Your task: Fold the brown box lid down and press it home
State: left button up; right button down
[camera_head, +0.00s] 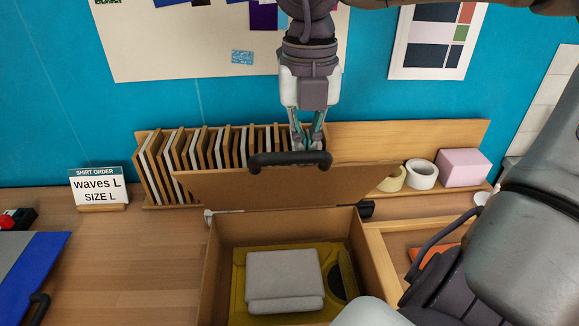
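The brown box (213,262) stands open at the bottom middle. Its brown lid (225,187) is raised at the far side, tilted up. In the box lie a folded grey cloth (283,276) and a yellow item (241,262) with a dark round patch, partly hidden. My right gripper (309,145) points down from the top, its arm coming in from the upper right. It is just behind a black bar (290,159) at the lid's top edge. Its fingertips are partly hidden, so its grip is unclear. My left gripper is not seen.
Behind the lid stands a wooden rack (150,170) of upright panels. Tape rolls (422,174) and a pink box (464,167) are at the back right. An order sign (98,188) stands left. A wooden tray (378,243) adjoins the box.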

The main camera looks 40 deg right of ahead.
jog(key=shift+s+a+f+b, duration=0.2)
jog(key=shift+s+a+b, duration=0.05)
jog(key=shift+s+a, duration=0.2)
jog(key=shift+s+a+f+b, duration=0.2)
jog(key=shift+s+a+b, duration=0.1)
jog(key=shift+s, duration=0.15)
jog(key=shift+f, duration=0.1)
jog(key=s+a+f+b, duration=0.5)
jog(key=s+f+b, duration=0.1)
jog(key=f+b, duration=0.1)
jog(key=shift+s+a+f+b, duration=0.35)
jog(key=shift+s+b, duration=0.05)
jog(key=shift+b, duration=0.3)
dwell(0.5)
jog(key=shift+f, duration=0.1)
